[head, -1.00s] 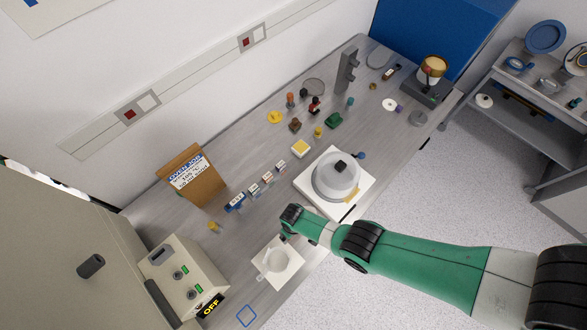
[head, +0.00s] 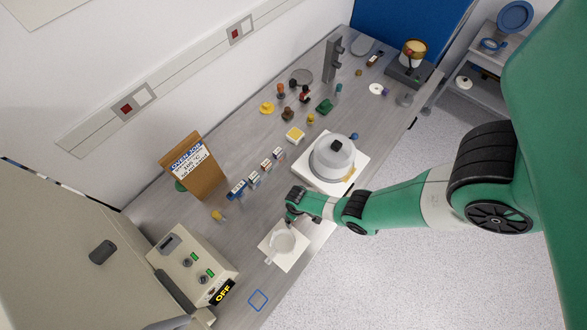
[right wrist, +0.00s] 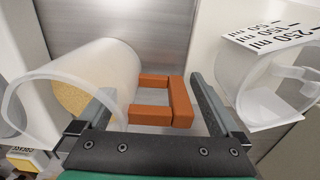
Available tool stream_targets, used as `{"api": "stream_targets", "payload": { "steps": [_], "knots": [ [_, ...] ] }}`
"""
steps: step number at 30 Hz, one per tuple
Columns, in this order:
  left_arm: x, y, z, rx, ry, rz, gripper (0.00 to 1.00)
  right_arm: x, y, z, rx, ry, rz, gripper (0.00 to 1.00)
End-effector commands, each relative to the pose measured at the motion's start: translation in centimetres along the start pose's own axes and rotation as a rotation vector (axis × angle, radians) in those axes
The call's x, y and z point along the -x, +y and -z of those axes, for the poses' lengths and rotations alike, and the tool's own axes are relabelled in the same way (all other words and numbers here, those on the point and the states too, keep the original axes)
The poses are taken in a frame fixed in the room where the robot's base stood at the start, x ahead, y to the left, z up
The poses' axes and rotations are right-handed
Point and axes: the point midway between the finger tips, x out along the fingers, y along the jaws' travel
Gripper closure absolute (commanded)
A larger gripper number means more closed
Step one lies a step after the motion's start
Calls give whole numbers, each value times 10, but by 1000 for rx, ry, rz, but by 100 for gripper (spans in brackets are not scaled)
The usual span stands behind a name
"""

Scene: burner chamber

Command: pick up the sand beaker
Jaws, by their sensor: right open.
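The sand beaker (right wrist: 108,70) is on the left in the right wrist view, a translucent cylinder with tan sand (right wrist: 75,98) inside. An orange U-shaped handle (right wrist: 182,102) stands out from its right side. My right gripper (right wrist: 152,95) is open, with its two fingers on either side of the handle; I cannot tell whether they touch it. My left gripper is not in view.
A clear beaker with 250 ml marks (right wrist: 262,82) is close on the right. In the head view a clear beaker (head: 282,242) stands on a white square (head: 292,262) beside my gripper. A grey lidded pot (head: 328,160), small boxes (head: 254,179) and a control box (head: 185,262) are nearby.

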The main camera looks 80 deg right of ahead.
Motion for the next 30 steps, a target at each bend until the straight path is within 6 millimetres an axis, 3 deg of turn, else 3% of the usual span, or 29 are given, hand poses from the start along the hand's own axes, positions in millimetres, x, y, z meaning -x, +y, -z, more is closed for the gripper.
{"api": "stream_targets", "payload": {
  "steps": [5,6,22,30],
  "knots": [
    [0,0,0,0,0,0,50,0,0,0,-1,0,0,0],
    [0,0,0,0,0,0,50,0,0,0,-1,0,0,4],
    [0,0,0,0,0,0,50,0,0,0,0,0,0,99],
    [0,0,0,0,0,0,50,1,0,1,1,2,0,100]
  ]
}}
